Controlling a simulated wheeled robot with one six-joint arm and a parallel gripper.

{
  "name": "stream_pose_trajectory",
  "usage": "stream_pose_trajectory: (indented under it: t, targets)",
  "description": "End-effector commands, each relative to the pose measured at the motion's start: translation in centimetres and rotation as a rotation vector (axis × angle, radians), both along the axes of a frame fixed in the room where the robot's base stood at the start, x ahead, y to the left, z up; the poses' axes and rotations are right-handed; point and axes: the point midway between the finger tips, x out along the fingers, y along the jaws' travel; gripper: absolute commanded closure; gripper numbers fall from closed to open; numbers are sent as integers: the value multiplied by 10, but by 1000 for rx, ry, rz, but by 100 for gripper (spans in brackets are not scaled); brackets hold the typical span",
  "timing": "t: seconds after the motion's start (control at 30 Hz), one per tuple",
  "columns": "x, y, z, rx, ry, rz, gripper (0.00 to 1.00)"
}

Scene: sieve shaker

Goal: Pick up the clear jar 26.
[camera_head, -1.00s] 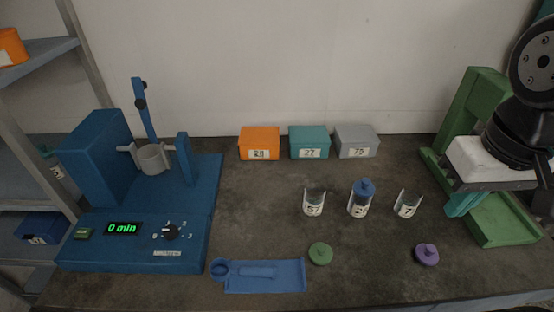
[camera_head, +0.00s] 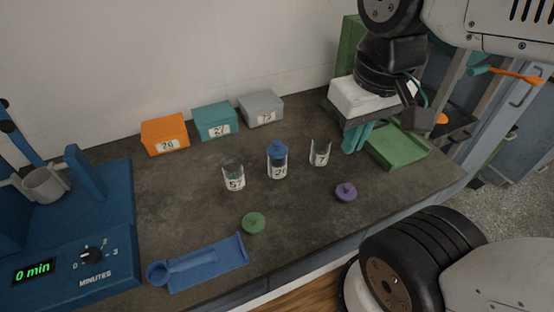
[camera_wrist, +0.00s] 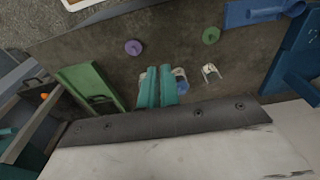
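The clear jar 26 (camera_head: 277,171) stands upright on the dark bench, in the middle of a row of three jars, with a blue lid (camera_head: 277,150) on it. In the wrist view its blue lid (camera_wrist: 181,86) shows partly, just right of my fingers. My gripper (camera_head: 357,138) has teal fingers pointing down, to the right of the jars and beside the green stand. It is apart from jar 26. The wrist view shows the two fingers (camera_wrist: 157,88) side by side, closed together with nothing seen between them.
Open clear jars stand left (camera_head: 233,178) and right (camera_head: 320,153) of jar 26. A green lid (camera_head: 253,223), purple lid (camera_head: 346,192) and blue holder (camera_head: 200,264) lie in front. Orange (camera_head: 165,134), teal (camera_head: 214,121) and grey (camera_head: 261,108) boxes stand behind. The blue shaker (camera_head: 105,235) is left, the green stand (camera_head: 398,149) right.

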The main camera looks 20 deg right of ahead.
Motion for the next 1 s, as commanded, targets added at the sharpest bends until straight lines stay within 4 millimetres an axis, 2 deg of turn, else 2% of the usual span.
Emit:
stream_pose_trajectory:
  t: [0.03, 0.23, 0.37, 0.6, 0.8, 0.9, 1.0]
  targets:
    - [0, 0, 0, 0, 2, 2, 81]
    - [12, 3, -15, 0, 96, 14, 25]
    - [39, 6, -29, -1, 175, 18, 24]
    - [111, 15, -68, -5, 244, -9, 24]
    - [168, 22, -104, -4, 234, -56, 24]
    - [192, 25, -113, -1, 202, -82, 24]
    - [214, 26, -110, 8, 130, -115, 24]
